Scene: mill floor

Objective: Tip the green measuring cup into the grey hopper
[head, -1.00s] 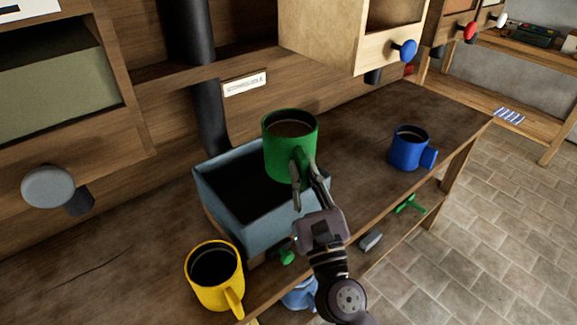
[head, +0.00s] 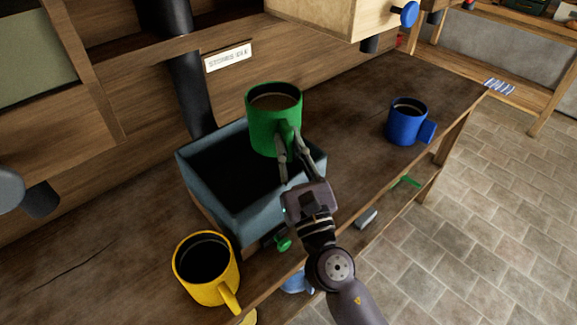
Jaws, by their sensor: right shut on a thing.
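The green measuring cup (head: 272,128) is upright and holds brown contents up near its rim. My right gripper (head: 287,160) is shut on its handle side and holds it above the back right part of the grey hopper (head: 262,212). The hopper is an open, blue-grey box on the wooden bench. Its inside is dark, and part of it is hidden by the cup and gripper. My left gripper is not in view.
A yellow cup (head: 205,288) stands at the hopper's front left. A blue cup (head: 405,124) stands to the right on the bench (head: 352,125). A dark pipe (head: 190,95) rises behind the hopper. A green knob (head: 282,243) is below the hopper's front.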

